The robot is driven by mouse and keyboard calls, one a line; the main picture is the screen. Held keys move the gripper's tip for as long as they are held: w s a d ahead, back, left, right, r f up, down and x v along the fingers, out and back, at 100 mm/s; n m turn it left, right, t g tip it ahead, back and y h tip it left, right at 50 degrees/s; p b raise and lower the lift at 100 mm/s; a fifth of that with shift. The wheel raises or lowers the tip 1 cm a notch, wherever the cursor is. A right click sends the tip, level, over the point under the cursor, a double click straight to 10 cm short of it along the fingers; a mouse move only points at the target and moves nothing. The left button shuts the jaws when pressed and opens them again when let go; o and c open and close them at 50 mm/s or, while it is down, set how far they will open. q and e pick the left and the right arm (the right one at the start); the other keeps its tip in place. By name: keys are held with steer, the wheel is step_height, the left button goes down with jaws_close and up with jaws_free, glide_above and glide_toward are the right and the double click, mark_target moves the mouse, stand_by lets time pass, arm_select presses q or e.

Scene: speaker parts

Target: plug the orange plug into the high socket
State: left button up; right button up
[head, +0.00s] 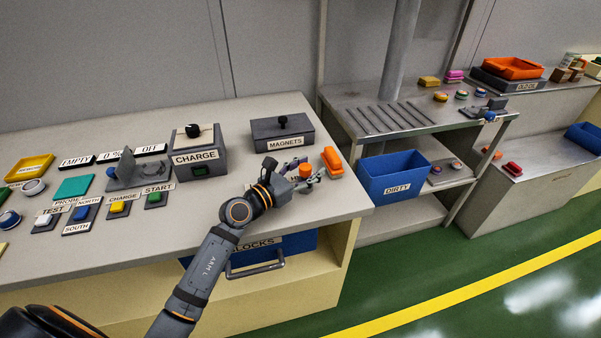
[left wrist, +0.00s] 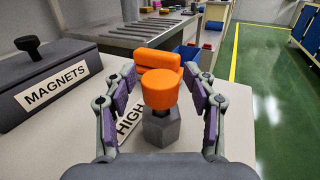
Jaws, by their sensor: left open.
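The orange plug (left wrist: 160,89), a round orange piece, stands upright on a grey faceted post (left wrist: 160,128) beside the "HIGH" label (left wrist: 130,118). How deep it sits in this high socket I cannot tell. My left gripper (left wrist: 158,98) is open, with one purple-padded finger on each side of the plug and visible gaps to both. In the head view the left gripper (head: 318,178) is over the table's right end, and the plug (head: 306,170) shows partly behind it. A longer orange block (head: 332,160) lies just beyond; it also shows in the left wrist view (left wrist: 157,60). My right gripper is not in view.
The grey magnets box (head: 283,132) and the charge box (head: 199,150) stand left of the gripper. The table's right edge is close. A blue "DIRTY" bin (head: 394,178) is on the metal shelf unit to the right. Several labelled buttons fill the table's left part.

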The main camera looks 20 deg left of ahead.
arm_select(q)
steer(key=v, duration=1)
steer(key=shift+s+a+f, duration=0.15)
steer(key=shift+a, duration=0.2)
steer(key=shift+s, duration=0.3)
steer(key=shift+s+r, duration=0.25)
steer(key=shift+s, duration=0.1)
steer(key=shift+f, duration=0.1)
